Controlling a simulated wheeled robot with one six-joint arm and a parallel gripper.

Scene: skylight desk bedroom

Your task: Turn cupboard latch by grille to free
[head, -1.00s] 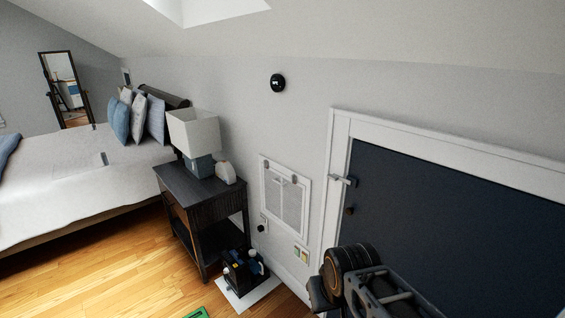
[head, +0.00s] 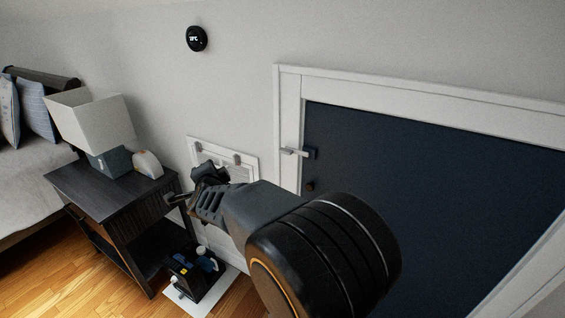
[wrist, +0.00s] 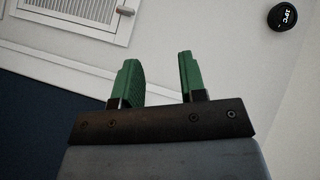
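The cupboard door (head: 420,190) is a dark navy panel in a white frame on the right of the head view. Its latch (head: 296,152) is a small light metal bar lying across the left frame edge, roughly horizontal. The white wall grille (head: 243,172) is left of the door, partly hidden behind my arm; its corner also shows in the wrist view (wrist: 85,18).
A dark nightstand (head: 110,190) with a lamp (head: 92,120) and a white rounded object stands left of my gripper. A dark toolbox-like item (head: 192,272) sits on a white sheet on the floor. A round black thermostat (head: 196,39) is on the wall.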

